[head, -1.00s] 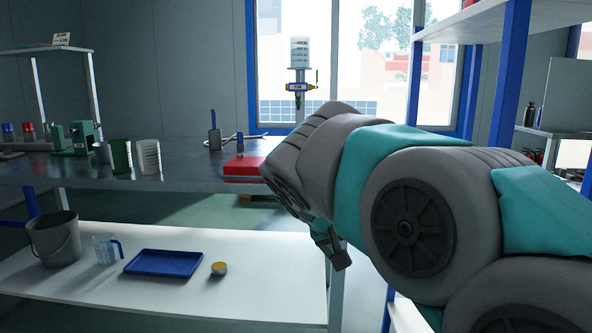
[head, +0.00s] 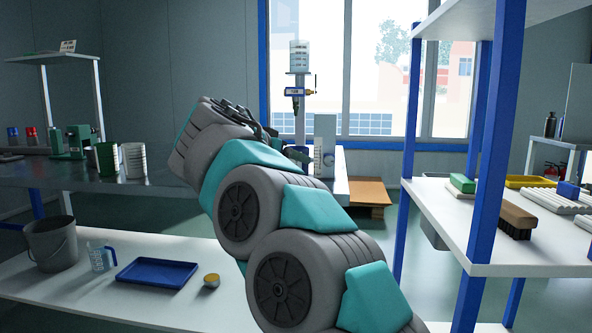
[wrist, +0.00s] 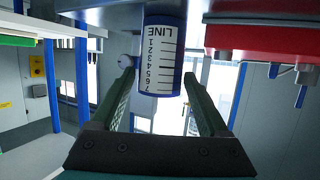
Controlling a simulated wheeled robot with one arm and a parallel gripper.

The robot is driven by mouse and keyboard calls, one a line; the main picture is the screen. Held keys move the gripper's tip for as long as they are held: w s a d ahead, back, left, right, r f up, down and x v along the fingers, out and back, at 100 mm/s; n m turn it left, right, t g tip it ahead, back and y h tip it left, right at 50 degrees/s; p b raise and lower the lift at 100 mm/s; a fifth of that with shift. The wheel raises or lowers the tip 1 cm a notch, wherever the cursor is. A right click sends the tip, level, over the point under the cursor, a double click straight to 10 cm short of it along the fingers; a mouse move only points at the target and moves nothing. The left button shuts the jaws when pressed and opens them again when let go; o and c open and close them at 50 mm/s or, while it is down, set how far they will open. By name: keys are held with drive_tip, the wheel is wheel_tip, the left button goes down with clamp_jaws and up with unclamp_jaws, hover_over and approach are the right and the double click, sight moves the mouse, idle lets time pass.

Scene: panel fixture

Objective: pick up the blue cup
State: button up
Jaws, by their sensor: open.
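The blue cup (wrist: 162,86), with a white scale label marked with numbers and "LINE", shows in the wrist view, where the picture is upside down. It stands against a dark grey surface at the top of that view. My gripper (wrist: 160,75) is open, with one dark green finger on each side of the cup. The cup appears in the gap between the fingertips; I cannot tell whether either finger touches it. In the head view my arm covers the place where the cup could be, so the cup does not show there.
On the dark bench stand a green cup (head: 106,158) and a whitish cup (head: 134,160). A shelf unit with blue posts (head: 490,140) stands to the right of my arm.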

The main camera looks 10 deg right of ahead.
drive_tip(key=shift+r+p+x, duration=0.15)
drive_tip(key=shift+p+x, duration=0.15)
drive_tip(key=shift+x, duration=1.4)
drive_tip(key=shift+r+p+x, duration=0.15)
drive_tip(key=shift+p+x, duration=0.1)
drive_tip(key=shift+x, duration=1.45)
drive_tip(key=shift+w, duration=0.15)
drive_tip(key=shift+c, duration=0.3)
drive_tip(key=c, duration=1.1)
